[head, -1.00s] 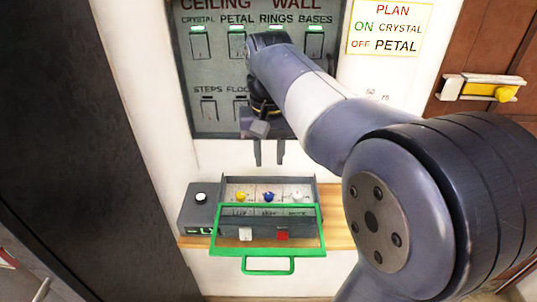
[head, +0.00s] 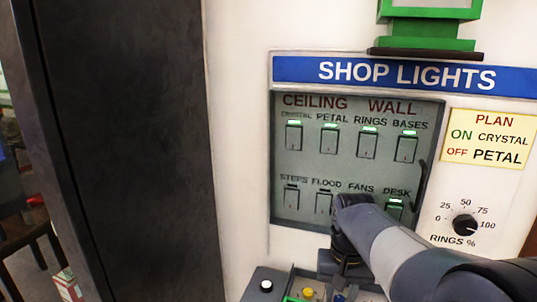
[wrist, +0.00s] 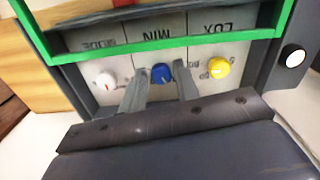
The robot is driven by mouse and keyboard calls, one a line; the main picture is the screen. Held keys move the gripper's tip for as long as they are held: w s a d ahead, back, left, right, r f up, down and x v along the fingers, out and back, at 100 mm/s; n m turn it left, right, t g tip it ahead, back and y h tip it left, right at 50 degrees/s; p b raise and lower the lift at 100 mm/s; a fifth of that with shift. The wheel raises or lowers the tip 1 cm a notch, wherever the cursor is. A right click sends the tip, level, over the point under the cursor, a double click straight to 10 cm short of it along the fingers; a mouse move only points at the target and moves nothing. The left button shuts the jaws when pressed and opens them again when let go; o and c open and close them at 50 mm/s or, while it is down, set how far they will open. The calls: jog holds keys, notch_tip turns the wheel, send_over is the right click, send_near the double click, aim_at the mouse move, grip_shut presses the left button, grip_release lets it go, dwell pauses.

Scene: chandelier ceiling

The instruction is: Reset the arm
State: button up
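My gripper (wrist: 160,82) is open and empty in the wrist view. Its two fingers stand apart and point toward a box with white, blue and yellow knobs; whether they touch it, I cannot tell. In the head view my wrist (head: 352,235) is in front of the lower part of the switch panel (head: 347,172), and the fingers are hidden or out of frame. The crystal (head: 294,136), petal (head: 329,139), rings (head: 367,143) and bases (head: 406,147) switches show green lights. The desk switch (head: 394,208) also shows green. The fans switch is hidden behind my arm.
The knob box has a green frame (wrist: 170,46), a blue knob (wrist: 161,73) and a yellow knob (wrist: 218,67). A rings dial (head: 465,225) and yellow plan note (head: 489,138) are right of the panel. A dark upright surface (head: 120,140) stands at left.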

jog(key=shift+r, duration=0.15)
jog(key=shift+r, duration=0.3)
notch_tip(320, 180, up, 10)
jog(key=p, duration=0.1)
notch_tip(320, 180, down, 11)
jog(key=shift+f+b, duration=0.1)
jog(key=shift+b, duration=0.6)
jog(key=n+b, duration=0.3)
jog(key=n, duration=0.2)
jog(key=shift+d+n, duration=0.1)
jog(key=shift+n, duration=0.3)
jog(key=n+b, duration=0.4)
jog(key=n, duration=0.2)
jog(key=shift+d, duration=0.1)
notch_tip(320, 180, up, 11)
jog(key=p, duration=0.2)
jog(key=shift+w, duration=0.1)
